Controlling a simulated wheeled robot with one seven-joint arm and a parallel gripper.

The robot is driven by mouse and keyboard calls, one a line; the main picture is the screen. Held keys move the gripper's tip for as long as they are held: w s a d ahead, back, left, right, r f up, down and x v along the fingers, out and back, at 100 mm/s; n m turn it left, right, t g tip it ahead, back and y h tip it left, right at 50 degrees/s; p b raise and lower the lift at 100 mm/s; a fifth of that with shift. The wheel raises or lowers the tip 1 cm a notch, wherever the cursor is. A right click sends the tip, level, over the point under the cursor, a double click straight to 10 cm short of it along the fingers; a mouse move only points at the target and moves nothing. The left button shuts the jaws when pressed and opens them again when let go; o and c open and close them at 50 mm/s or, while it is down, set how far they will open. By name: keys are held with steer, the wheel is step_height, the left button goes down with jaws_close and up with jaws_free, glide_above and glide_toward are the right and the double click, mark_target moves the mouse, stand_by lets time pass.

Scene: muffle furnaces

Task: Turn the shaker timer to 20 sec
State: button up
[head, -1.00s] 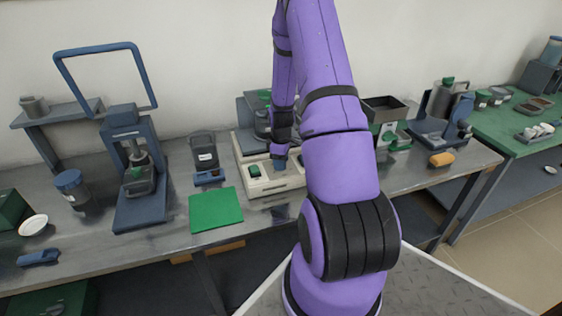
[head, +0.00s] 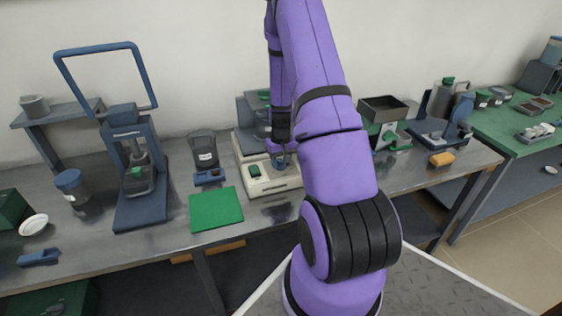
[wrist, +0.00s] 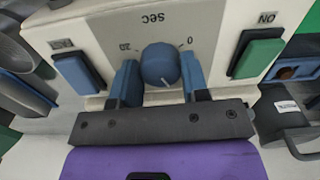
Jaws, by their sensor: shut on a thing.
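The shaker (head: 268,185) is a cream-coloured unit on the grey bench. In the wrist view its front panel (wrist: 205,28) appears upside down, with SEC at the top, 20 to the left and 0 to the right. The round blue timer knob (wrist: 160,62) sits between these marks. A short pale mark shows near the knob's lower edge. My gripper (wrist: 160,75) has a blue finger on each side of the knob and is shut on it. In the head view my gripper (head: 278,160) is at the shaker's front, and my arm hides part of the shaker.
A green switch (wrist: 258,56) marked ON and a blue switch (wrist: 77,73) flank the knob close to my fingers. A grey cup-like container (head: 203,150) stands left of the shaker. A green mat (head: 215,209) lies in front of that container.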

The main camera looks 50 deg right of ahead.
mark_target(280, 162)
steer(key=m, duration=1.2)
steer(key=shift+w, duration=0.1)
stand_by(0.4)
steer(key=o, duration=0.9)
steer(key=shift+r, duration=0.1)
step_height(280, 162, up, 11)
steer(key=shift+f, duration=0.15)
stand_by(0.4)
